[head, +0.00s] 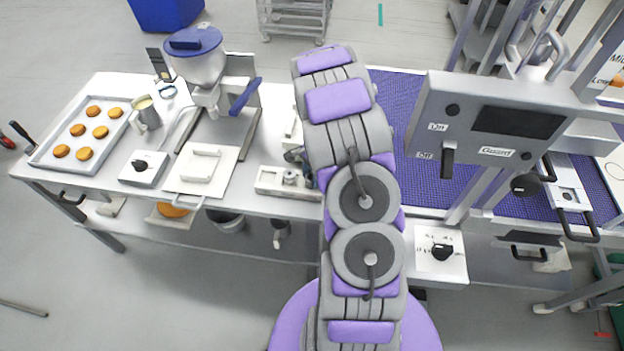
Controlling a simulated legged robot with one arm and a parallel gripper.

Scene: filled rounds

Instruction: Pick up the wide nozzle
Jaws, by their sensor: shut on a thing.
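A pale tray (267,183) lies at the right end of the white table, with small metal nozzle pieces (291,177) in it. My arm stretches away from my base, bends at the far end and covers the area just right of the tray. Only a small dark part of my gripper (297,156) shows at the arm's left edge, just above the tray. It is shut on the wide nozzle, which is mostly hidden. I cannot tell whether the nozzle is clear of the tray.
The white table (110,180) holds a tray of filled rounds (50,160), a jug (147,113), a white scale-like box (143,168), a white board (180,185) and a hopper machine (200,65). A grey control box (480,150) stands right of my arm, beside a purple conveyor belt (395,88).

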